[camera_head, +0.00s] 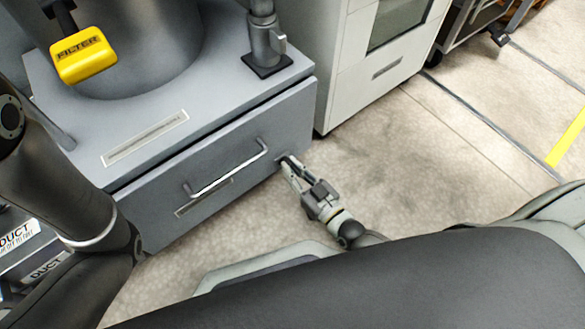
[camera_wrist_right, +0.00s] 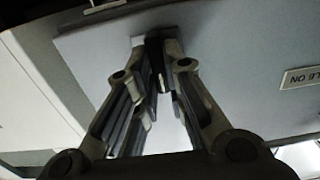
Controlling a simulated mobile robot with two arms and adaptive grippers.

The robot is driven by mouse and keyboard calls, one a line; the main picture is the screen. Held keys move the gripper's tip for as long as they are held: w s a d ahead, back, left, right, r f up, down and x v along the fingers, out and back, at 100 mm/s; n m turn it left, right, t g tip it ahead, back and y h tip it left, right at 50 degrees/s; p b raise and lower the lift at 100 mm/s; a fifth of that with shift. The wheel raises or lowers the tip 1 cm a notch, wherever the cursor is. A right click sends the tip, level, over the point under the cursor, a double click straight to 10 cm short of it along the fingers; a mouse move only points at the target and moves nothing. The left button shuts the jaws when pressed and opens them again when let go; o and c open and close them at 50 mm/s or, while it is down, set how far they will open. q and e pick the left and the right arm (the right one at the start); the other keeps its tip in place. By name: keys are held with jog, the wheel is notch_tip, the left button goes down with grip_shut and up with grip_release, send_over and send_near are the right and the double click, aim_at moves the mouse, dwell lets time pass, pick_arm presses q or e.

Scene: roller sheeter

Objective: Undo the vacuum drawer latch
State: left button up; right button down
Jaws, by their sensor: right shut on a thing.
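The grey vacuum drawer (camera_head: 225,165) sits low in the grey machine, with a bar handle (camera_head: 228,172) across its front. My right gripper (camera_head: 284,161) is at the right end of the drawer front, beyond the handle. It is shut on a small dark latch (camera_wrist_right: 155,52), which shows between the fingertips in the right wrist view. The fingers hide most of the latch, so its exact position cannot be told. The drawer looks closed. My left arm comes in from the left, but its gripper is out of view.
A yellow FILTER tag (camera_head: 83,55) hangs above the machine's top. A grey post with a clamp (camera_head: 268,50) stands near its right corner. A white cabinet (camera_head: 365,70) stands to the right. Bare floor (camera_head: 440,155) lies right of the drawer.

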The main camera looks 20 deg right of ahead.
jog(key=shift+w+d+f+m+p, duration=0.15)
jog(key=shift+m+p, duration=0.2)
jog(key=shift+m, duration=4.15)
jog(key=shift+d+f+m+p, duration=0.1)
jog(key=shift+m+p, duration=0.2)
jog(key=shift+m, duration=4.2)
jog(key=c, duration=1.5)
grip_release()
